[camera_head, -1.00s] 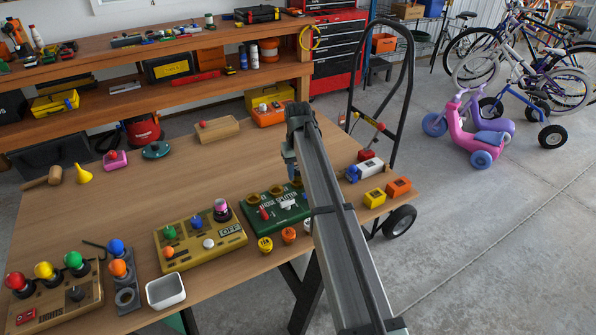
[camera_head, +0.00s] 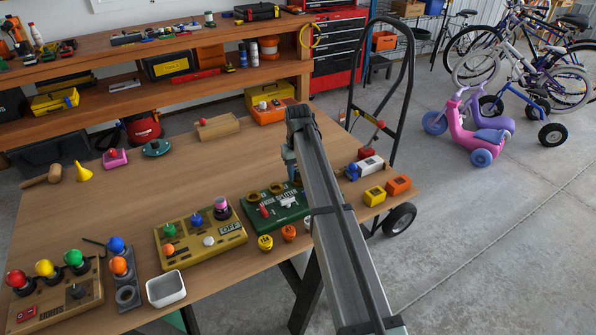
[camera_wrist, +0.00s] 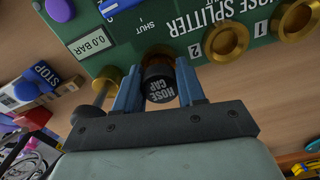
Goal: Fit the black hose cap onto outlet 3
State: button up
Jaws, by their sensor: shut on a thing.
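The black hose cap (camera_wrist: 160,84), lettered "HOSE CAP", is in the wrist view between the blue fingers of my gripper (camera_wrist: 158,88), which is shut on it. Just beyond the cap is a brass outlet (camera_wrist: 159,51) on the green hose splitter (camera_wrist: 150,25), partly hidden by it; its number is covered. I cannot tell whether cap and outlet touch. The outlets labelled 2 (camera_wrist: 226,38) and 1 (camera_wrist: 297,17) lie to the right and are open.
A brass knob (camera_wrist: 97,95) stands left of my gripper. The splitter has a white lever (camera_head: 290,202) and a red handle (camera_head: 264,211). A yellow cap (camera_head: 265,243) and an orange cap (camera_head: 289,232) stand in front. A mustard control box (camera_head: 190,250) is to the left.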

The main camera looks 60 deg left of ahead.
jog(key=shift+f, duration=0.1)
jog(key=o, duration=0.8)
jog(key=shift+c, duration=0.2)
jog(key=shift+r, duration=5.5)
